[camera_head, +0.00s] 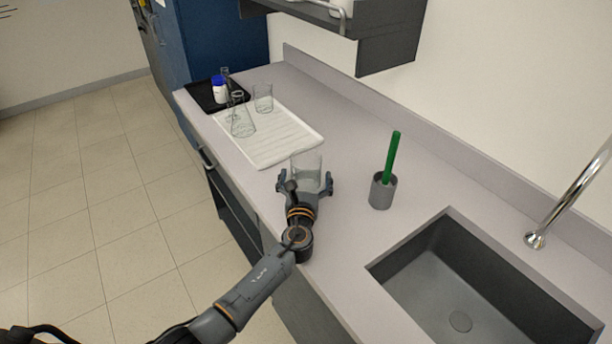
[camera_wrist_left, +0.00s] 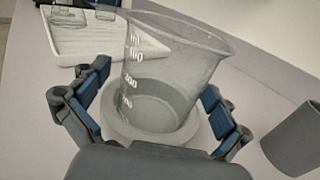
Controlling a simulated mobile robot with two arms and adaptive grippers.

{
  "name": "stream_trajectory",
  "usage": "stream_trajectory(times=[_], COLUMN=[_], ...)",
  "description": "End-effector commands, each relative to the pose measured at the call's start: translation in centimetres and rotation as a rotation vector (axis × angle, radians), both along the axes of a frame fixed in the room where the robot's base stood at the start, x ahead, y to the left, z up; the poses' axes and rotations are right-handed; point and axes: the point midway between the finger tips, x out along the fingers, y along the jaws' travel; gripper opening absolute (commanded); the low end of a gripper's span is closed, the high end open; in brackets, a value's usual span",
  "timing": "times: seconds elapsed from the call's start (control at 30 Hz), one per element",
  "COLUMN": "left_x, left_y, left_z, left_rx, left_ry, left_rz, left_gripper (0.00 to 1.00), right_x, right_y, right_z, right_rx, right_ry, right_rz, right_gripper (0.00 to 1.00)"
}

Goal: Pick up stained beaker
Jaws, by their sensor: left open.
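The stained beaker (camera_head: 306,168) stands upright on the counter, just in front of the white drying tray. It is clear glass with a greyish band in its lower part. In the left wrist view the beaker (camera_wrist_left: 168,80) shows white volume marks and seems to rest on a pale round base. My left gripper (camera_head: 306,184) is open, with one finger on each side of the beaker. In the left wrist view the fingers of the gripper (camera_wrist_left: 155,110) flank the glass; whether they touch it I cannot tell. My right gripper is not in view.
The white drying tray (camera_head: 268,152) holds a flask (camera_head: 241,124) and another beaker (camera_head: 263,98). Behind it a black tray (camera_head: 203,97) carries a blue-capped bottle (camera_head: 219,92). A grey cup (camera_head: 382,192) with a green-handled brush (camera_head: 392,158) and the sink (camera_head: 470,290) lie to the right.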

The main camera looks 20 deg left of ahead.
Motion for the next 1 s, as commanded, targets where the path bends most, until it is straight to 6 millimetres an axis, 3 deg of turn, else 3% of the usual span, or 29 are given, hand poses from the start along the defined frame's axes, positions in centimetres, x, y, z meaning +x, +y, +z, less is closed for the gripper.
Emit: stream_trajectory(times=[0.23,0.53,0.83,1.0], left_x=[0.1,0.1,0.1,0.1], left_y=[0.0,0.0,0.0,0.0], left_z=[0.0,0.0,0.2,1.5], left_rx=[-0.001,0.000,0.000,-0.001], left_ry=[0.000,0.000,-0.001,-0.004], left_rz=[0.000,0.000,0.000,-0.001], left_gripper=[0.98,0.38,0.38,0.38], right_x=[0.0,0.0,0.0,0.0], right_y=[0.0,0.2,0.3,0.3], right_z=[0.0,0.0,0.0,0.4], right_rx=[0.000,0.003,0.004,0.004], right_ry=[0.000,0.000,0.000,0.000], right_rz=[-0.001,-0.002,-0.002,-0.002], right_gripper=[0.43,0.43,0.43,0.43])
